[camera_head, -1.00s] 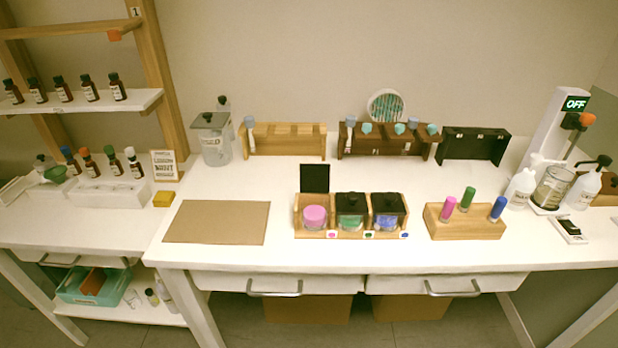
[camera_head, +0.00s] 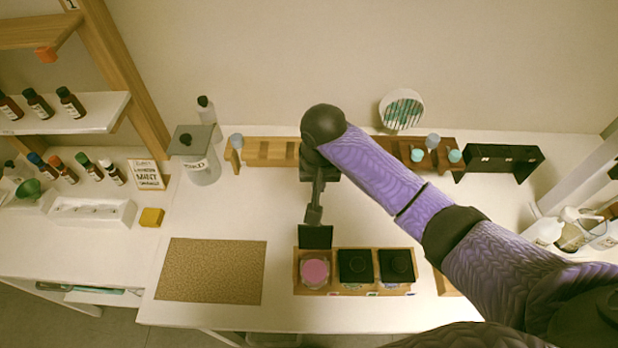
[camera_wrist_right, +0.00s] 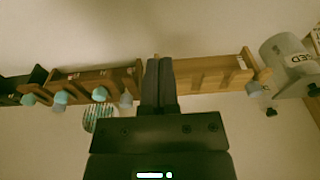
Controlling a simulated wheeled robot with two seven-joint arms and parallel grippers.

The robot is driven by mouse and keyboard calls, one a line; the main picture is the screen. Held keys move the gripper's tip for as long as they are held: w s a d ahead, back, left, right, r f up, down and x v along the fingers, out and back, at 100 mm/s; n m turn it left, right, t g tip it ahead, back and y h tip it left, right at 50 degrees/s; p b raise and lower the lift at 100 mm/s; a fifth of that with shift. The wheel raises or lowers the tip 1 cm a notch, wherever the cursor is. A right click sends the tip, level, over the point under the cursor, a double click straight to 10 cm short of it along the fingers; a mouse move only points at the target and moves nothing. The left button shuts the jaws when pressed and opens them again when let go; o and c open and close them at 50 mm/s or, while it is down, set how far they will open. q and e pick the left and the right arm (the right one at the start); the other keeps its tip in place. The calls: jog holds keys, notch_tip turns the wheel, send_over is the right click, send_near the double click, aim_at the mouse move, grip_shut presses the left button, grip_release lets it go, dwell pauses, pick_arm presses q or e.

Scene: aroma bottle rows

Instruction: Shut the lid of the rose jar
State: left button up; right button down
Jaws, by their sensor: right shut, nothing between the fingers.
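The rose jar (camera_head: 315,271), with pink contents, stands in the left slot of the wooden holder (camera_head: 327,292). Its black lid (camera_head: 316,237) stands open and upright at the jar's back edge. My right gripper (camera_head: 313,216) points down just behind the lid's top edge; I cannot tell whether it touches the lid. Its fingers are closed together and empty, and they also show in the right wrist view (camera_wrist_right: 159,82). The jar does not show in the right wrist view. My left gripper is not in view.
Two jars with shut black lids, the middle (camera_head: 357,265) and right (camera_head: 396,264), stand beside the rose jar. A brown mat (camera_head: 211,271) lies to the left. Wooden racks (camera_head: 270,152) stand behind. My right arm covers much of the table's right side.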

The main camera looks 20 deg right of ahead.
aim_at(315, 233)
notch_tip(315, 233, down, 8)
jog(key=s, duration=0.1)
jog(key=shift+s+a+b, duration=0.15)
jog(key=shift+s+b, duration=0.1)
jog(key=shift+b, duration=0.15)
dwell(0.4)
jog(key=shift+r, duration=0.1)
